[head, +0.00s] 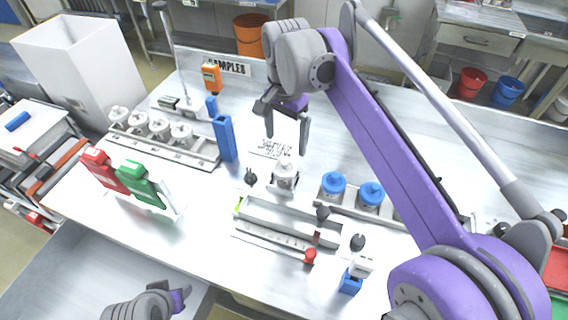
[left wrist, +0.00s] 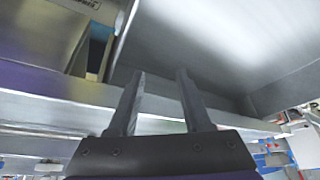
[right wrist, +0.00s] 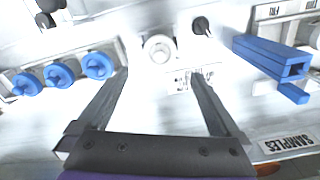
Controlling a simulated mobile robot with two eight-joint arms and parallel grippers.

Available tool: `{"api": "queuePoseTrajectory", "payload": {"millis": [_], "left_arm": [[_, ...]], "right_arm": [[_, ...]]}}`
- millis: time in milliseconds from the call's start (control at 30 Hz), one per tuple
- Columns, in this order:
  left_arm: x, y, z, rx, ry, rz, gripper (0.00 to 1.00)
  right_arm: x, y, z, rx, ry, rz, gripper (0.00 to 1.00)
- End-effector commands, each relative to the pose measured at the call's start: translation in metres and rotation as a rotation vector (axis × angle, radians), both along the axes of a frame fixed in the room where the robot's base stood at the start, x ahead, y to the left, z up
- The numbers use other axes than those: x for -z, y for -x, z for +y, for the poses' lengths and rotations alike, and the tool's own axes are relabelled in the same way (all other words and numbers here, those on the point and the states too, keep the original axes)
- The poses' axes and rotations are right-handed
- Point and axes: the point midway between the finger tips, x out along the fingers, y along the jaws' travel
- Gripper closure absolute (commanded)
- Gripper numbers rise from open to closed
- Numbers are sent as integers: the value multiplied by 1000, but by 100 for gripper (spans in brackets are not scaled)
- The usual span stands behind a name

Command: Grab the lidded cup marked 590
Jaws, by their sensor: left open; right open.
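A white lidded cup (head: 285,174) stands upright and alone near the middle of the table. I cannot read a number on it. In the right wrist view its round lid (right wrist: 160,48) shows from above, just beyond the fingertips. My right gripper (head: 287,146) is open and empty, pointing down above and slightly behind the cup, apart from it. It also shows in the right wrist view (right wrist: 161,76). Several similar white lidded cups (head: 158,128) stand in a rack at left, their marks unreadable. My left gripper (left wrist: 160,74) is open and empty, low at the table's front.
Blue-lidded cups (head: 333,184) stand in a rack right of the lone cup. A metal tray (head: 290,224) lies in front of it. A blue upright block (head: 225,138) and a printed label (head: 270,148) are to its left and behind. Red (head: 104,170) and green (head: 142,184) holders stand at left.

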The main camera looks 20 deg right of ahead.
Motion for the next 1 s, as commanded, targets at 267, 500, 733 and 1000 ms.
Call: {"api": "queuePoseTrajectory", "payload": {"millis": [267,500,733,1000], "left_arm": [[6,1,0,0,0,2,50],[8,2,0,0,0,3,50],[10,2,0,0,0,4,50],[10,2,0,0,0,4,50]], "right_arm": [[40,0,0,0,0,0,0],[65,0,3,-1,0,0,0],[92,0,4,0,0,0,0],[95,0,4,0,0,0,2]]}}
